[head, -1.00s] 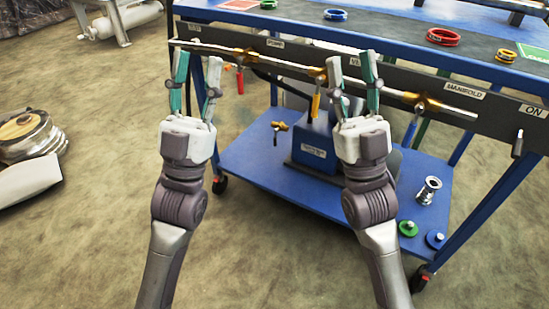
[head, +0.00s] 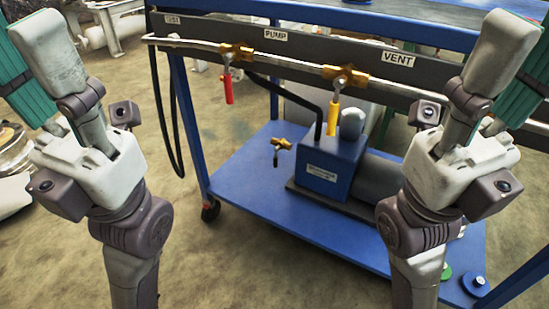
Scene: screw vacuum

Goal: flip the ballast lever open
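A small brass valve with a dark lever (head: 280,150) is at the left side of the blue vacuum pump (head: 332,165), above the cart's lower shelf. It appears to be the ballast valve; the lever hangs down and its marking is unreadable. My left gripper (head: 35,55) is raised close to the camera at upper left. My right gripper (head: 510,55) is raised likewise at upper right. Both look open and empty, with teal pads showing behind the near fingers; some finger parts lie outside the frame. Neither touches the valve.
A pipe (head: 200,45) along the blue cart (head: 240,195) carries a red-handled valve (head: 227,85) below PUMP and a yellow-handled valve (head: 334,112) near VENT. A black hose (head: 285,84) runs to the pump. Open floor lies before the cart.

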